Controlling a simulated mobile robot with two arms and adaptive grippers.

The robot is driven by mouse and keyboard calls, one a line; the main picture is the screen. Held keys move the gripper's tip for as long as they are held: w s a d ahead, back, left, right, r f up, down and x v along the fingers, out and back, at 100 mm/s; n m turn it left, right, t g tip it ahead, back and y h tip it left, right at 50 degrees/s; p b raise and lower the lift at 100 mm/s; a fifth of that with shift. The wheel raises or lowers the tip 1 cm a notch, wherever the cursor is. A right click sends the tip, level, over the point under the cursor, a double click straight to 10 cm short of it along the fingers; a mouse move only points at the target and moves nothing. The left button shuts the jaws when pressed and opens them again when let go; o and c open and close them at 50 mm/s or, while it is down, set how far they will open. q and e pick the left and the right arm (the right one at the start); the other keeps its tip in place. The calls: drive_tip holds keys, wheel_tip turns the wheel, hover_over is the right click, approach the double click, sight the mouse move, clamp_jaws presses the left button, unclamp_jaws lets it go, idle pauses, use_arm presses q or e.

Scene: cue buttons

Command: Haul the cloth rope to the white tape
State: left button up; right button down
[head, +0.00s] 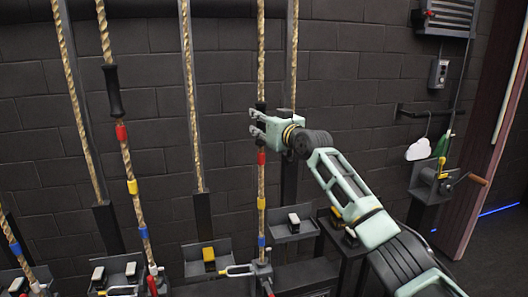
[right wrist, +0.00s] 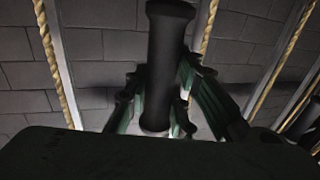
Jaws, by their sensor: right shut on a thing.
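My right gripper (head: 262,122) is shut around the black grip of a tan rope, near the middle of the head view. The rope (head: 261,182) hangs upright, with red (head: 261,157), yellow (head: 261,203) and blue (head: 261,241) tape bands below the gripper. I cannot clearly make out a white band on this rope. In the right wrist view the black grip (right wrist: 165,65) stands between the fingers. My left gripper is not in view.
Another rope (head: 127,160) with a black grip (head: 113,92) and coloured bands hangs to the left. Metal lever clamps (head: 238,270) and small trays stand along the bottom. A winch with a crank (head: 437,180) is on the right. The brick wall is behind.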

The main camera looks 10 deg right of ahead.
sight(263, 80)
wheel_tip(263, 80, up, 12)
drive_tip(key=p, duration=0.5)
drive_tip(key=shift+f, duration=0.25)
drive_tip(key=shift+r, duration=0.4)
drive_tip(key=shift+r+p, duration=0.25)
drive_tip(key=shift+p, duration=0.1)
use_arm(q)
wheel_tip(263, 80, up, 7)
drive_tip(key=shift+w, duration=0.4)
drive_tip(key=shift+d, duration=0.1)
use_arm(e)
drive_tip(key=shift+f, duration=0.1)
drive_tip(key=c, duration=1.5)
unclamp_jaws()
drive_tip(key=shift+f, duration=0.1)
drive_tip(key=shift+s, duration=0.1)
